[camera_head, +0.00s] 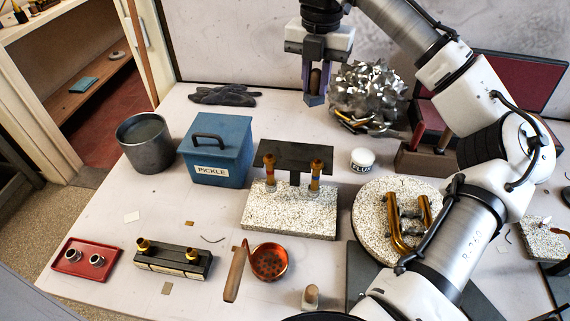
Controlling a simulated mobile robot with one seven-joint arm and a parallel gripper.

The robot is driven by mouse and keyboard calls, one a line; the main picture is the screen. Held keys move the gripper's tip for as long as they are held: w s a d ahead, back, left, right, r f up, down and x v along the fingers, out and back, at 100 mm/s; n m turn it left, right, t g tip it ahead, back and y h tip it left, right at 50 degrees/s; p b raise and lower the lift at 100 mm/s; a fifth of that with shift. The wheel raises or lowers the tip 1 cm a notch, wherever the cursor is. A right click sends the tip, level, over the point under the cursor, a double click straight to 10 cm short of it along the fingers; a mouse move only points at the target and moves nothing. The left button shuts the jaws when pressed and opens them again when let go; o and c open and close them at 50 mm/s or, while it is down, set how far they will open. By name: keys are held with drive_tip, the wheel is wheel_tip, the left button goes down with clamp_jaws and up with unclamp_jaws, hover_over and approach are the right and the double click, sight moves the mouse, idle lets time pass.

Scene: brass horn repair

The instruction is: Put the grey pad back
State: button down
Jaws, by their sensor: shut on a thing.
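My gripper (315,95) hangs at the top middle, in the air above the back of the bench. It is shut on a small brown thing (315,79), mostly hidden between the fingers. I cannot tell whether this is part of the grey pad. A dark grey crumpled cloth or glove (225,95) lies at the back left of the bench.
A silvery crumpled heap (368,90) is just right of my gripper. A blue PICKLE box (217,150) and a grey pot (145,143) stand left. A dark plate on a speckled block (290,210) is at centre. A white FLUX jar (362,159) stands right of it.

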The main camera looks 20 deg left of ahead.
drive_tip(key=f+n, duration=0.1)
drive_tip(key=f, duration=0.6)
drive_tip(key=a+f+p, duration=0.1)
drive_tip(key=f, duration=0.6)
drive_tip(key=a+f+n+p, duration=0.1)
drive_tip(key=f, duration=0.6)
drive_tip(key=shift+w+a+n, duration=0.15)
drive_tip(key=shift+w+n, duration=0.15)
drive_tip(key=shift+w, duration=0.05)
drive_tip(key=c, duration=1.7)
unclamp_jaws()
drive_tip(key=shift+f, duration=0.1)
drive_tip(key=shift+c, duration=0.2)
drive_tip(key=o, duration=0.5)
drive_tip(key=shift+c, duration=0.2)
wheel_tip(320, 180, up, 12)
drive_tip(key=b, duration=0.2)
drive_tip(key=shift+r, duration=0.2)
